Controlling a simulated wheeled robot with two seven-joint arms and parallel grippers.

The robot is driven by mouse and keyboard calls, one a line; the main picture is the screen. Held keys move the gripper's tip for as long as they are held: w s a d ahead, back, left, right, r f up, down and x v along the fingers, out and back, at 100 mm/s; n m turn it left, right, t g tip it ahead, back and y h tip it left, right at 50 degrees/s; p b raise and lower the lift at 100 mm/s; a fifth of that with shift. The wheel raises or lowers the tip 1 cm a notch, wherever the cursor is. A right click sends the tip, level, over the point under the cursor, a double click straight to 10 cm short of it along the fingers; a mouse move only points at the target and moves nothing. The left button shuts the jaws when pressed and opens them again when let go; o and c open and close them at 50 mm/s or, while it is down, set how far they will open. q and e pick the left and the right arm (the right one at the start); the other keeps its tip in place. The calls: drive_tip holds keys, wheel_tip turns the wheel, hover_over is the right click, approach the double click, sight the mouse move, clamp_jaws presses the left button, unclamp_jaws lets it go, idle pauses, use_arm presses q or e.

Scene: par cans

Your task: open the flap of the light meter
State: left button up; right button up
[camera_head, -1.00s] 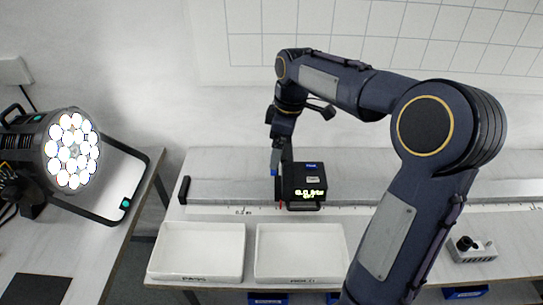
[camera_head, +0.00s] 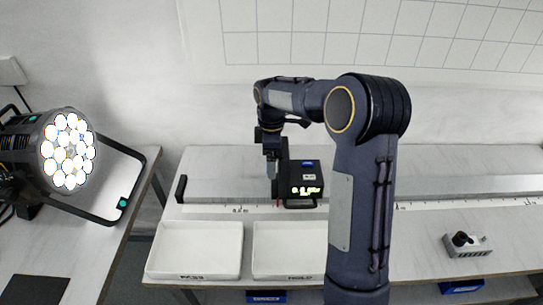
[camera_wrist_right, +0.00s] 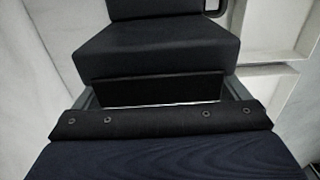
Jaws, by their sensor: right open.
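The light meter (camera_head: 313,183) is a small black box with a lit yellow-green display. It stands on the bench rail behind the white trays. My right gripper (camera_head: 272,172) points down at the meter's left side, close to it; contact cannot be told. In the right wrist view the dark body of the meter (camera_wrist_right: 155,50) fills the upper middle. A flat black panel (camera_wrist_right: 150,90), possibly the flap, lies between the two grey fingers of my right gripper (camera_wrist_right: 157,98), which are apart. How far the flap stands open cannot be told. My left gripper is not in view.
Two white trays, a left one (camera_head: 160,268) and a right one (camera_head: 262,268), sit in front of the rail. A lit par can (camera_head: 68,150) stands on the left table. A small grey box with a black knob (camera_head: 468,245) lies at right.

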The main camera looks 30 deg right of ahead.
drive_tip(key=c, duration=1.2)
drive_tip(key=shift+y, duration=0.3)
drive_tip(key=shift+w+a+r+t+y+b, duration=0.15)
drive_tip(key=shift+a+r+t+y+b, duration=0.05)
drive_tip(key=shift+t+y+b, duration=0.55)
drive_tip(key=t+y+b, duration=0.1)
drive_tip(key=y+b, duration=0.1)
drive_tip(key=b, duration=0.1)
drive_tip(key=r+t+y+b, duration=0.1)
drive_tip(key=y+b, duration=0.1)
drive_tip(key=b, duration=0.1)
drive_tip(key=r+t+y+b, duration=0.1)
drive_tip(key=y+b, duration=0.1)
drive_tip(key=b, duration=0.2)
drive_tip(key=shift+w+a+t, duration=0.25)
drive_tip(key=shift+a, duration=0.1)
drive_tip(key=r+t+y+b, duration=0.1)
drive_tip(key=y+b, duration=0.1)
drive_tip(key=b, duration=0.4)
drive_tip(key=r+t+y+b, duration=0.1)
drive_tip(key=t+y+b, duration=0.1)
drive_tip(key=b, duration=0.5)
drive_tip(key=d+r+t+y+b, duration=0.1)
drive_tip(key=y+b, duration=0.3)
drive_tip(key=b, duration=0.2)
drive_tip(key=shift+s+r+t, duration=0.35)
drive_tip(key=shift+s+t, duration=0.05)
drive_tip(key=shift+d+r+t+y+b, duration=0.15)
drive_tip(key=shift+r+t+y+b, duration=0.35)
drive_tip(key=shift+b, duration=0.55)
